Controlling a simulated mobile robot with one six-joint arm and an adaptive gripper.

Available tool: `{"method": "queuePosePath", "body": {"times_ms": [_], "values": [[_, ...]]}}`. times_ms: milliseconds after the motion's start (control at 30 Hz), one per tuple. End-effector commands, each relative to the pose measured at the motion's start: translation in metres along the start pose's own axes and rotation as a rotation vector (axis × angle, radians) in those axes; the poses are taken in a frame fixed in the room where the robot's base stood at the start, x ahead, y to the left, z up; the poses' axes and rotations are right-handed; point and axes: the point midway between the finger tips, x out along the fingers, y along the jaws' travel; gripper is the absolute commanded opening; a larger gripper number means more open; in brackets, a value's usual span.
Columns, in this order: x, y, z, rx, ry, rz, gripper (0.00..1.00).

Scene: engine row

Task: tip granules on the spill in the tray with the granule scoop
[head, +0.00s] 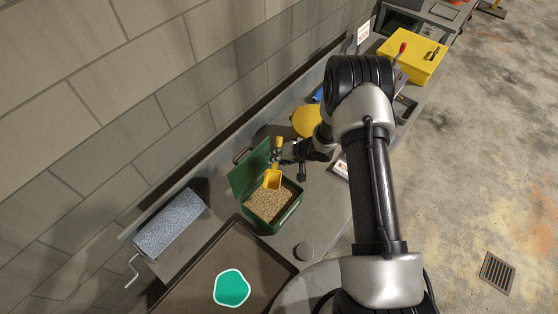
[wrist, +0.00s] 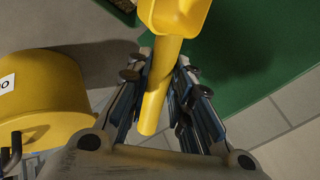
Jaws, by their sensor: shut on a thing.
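The granule scoop (head: 273,179) is yellow. My gripper (head: 278,152) is shut on its handle and holds it over the open green box of granules (head: 292,214), near the raised lid (head: 249,171). In the wrist view the scoop (wrist: 176,15) rises between the two fingers of my gripper (wrist: 160,85), its bowl cut off by the top edge. I cannot tell whether the scoop holds granules. The spill (head: 232,288) is a flat teal-green patch in the dark tray (head: 205,262) at the bottom of the head view.
A grey speckled roll (head: 170,222) with a crank lies left of the box. A round yellow container (head: 306,120) stands behind my gripper, and a yellow box (head: 413,55) further back. The block wall borders the bench.

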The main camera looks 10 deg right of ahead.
Motion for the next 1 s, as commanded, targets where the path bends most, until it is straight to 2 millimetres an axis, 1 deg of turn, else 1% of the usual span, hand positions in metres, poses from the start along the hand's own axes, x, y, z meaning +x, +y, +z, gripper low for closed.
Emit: {"method": "queuePosePath", "body": {"times_ms": [33,833,1000], "values": [[0.004,0.002,0.003,-0.005,0.009,0.000,0.00],[0.011,0.007,0.020,-0.101,0.152,0.009,0.00],[0.025,0.017,0.027,-0.101,0.151,0.010,0.00]]}}
